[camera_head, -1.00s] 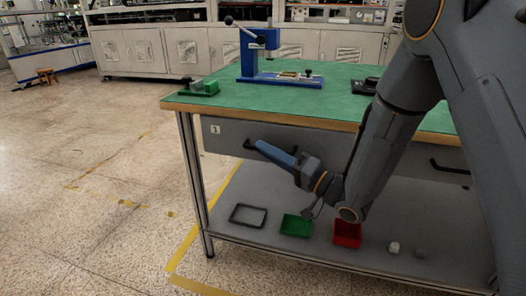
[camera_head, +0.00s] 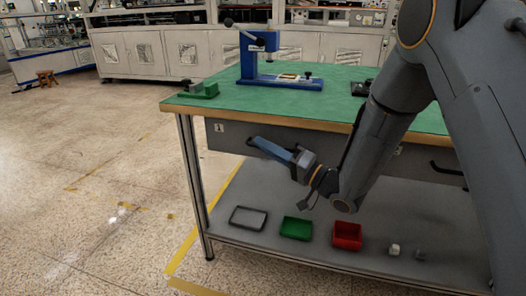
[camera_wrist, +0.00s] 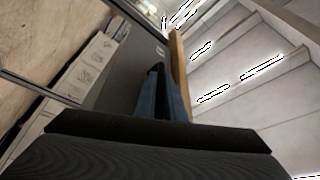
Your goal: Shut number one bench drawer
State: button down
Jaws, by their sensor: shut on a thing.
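The number one bench drawer (camera_head: 232,137) is the grey front with a white "1" label at the left under the green worktop. Its front sits close under the wooden edge; I cannot tell whether it is fully flush. My gripper (camera_head: 256,143) has blue fingers and is shut on the dark drawer handle (camera_head: 249,141) from the front. In the wrist view, the fingers (camera_wrist: 162,88) close around the black handle (camera_wrist: 157,70) beside the grey drawer front (camera_wrist: 125,72). The fingers hide much of the handle.
The workbench (camera_head: 240,108) carries a blue press (camera_head: 258,65) and a green block fixture (camera_head: 203,90). The lower shelf holds a grey tray (camera_head: 232,224), a green bin (camera_head: 296,237) and a red bin (camera_head: 347,246). Another drawer handle (camera_head: 447,168) is at right.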

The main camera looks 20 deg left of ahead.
jog(key=shift+w, duration=0.65)
jog(key=shift+r, duration=0.1)
jog(key=c, duration=2.1)
grip_release()
jog(key=shift+w, duration=0.1)
jog(key=p+v, duration=0.1)
jog(key=v, duration=0.6)
jog(key=shift+d, duration=0.35)
